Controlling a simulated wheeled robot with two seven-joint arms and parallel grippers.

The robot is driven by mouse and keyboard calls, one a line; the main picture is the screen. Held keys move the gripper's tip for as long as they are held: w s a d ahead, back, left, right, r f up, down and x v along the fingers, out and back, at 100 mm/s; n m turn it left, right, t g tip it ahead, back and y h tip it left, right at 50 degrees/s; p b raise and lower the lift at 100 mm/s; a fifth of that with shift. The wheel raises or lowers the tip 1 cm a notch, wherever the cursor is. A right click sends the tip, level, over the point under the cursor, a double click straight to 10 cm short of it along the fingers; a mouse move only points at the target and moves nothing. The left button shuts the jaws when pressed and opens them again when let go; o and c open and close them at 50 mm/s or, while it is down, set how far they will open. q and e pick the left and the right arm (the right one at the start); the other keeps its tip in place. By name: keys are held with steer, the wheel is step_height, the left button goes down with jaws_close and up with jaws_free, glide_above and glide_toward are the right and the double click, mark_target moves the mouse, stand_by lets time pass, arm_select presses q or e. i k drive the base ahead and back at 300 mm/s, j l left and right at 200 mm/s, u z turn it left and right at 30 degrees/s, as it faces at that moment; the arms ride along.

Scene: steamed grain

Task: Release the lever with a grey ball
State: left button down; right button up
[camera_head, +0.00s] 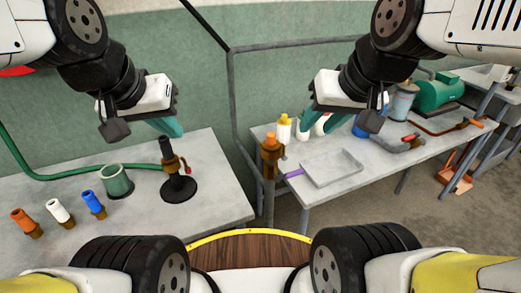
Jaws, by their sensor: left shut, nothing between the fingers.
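I cannot make out a lever with a grey ball. A black stand (178,187) with a brass fitting and a small red handle (187,170) is on the left table; a green hose runs to it. My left gripper (173,131) is shut and empty, above and just behind the top of this stand in the picture. My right gripper (320,134) is open over the back of the right table, its teal fingers apart. A red and white object (321,125) shows between the fingers; I cannot tell whether they touch it.
The left table (215,205) carries a green cup (116,182) and orange, white and blue nozzles (58,211). A gap separates the tables.

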mark_target(284, 157)
steer(key=k+l+u, duration=0.2)
steer(key=l, duration=0.2)
steer(key=k+l+u, duration=0.25)
steer(key=l, duration=0.15)
steer(key=k+l+u, duration=0.2)
steer(key=l, duration=0.2)
steer(key=k+l, duration=0.15)
steer(key=l, duration=0.15)
steer(key=k+l, duration=0.15)
steer(key=l, duration=0.15)
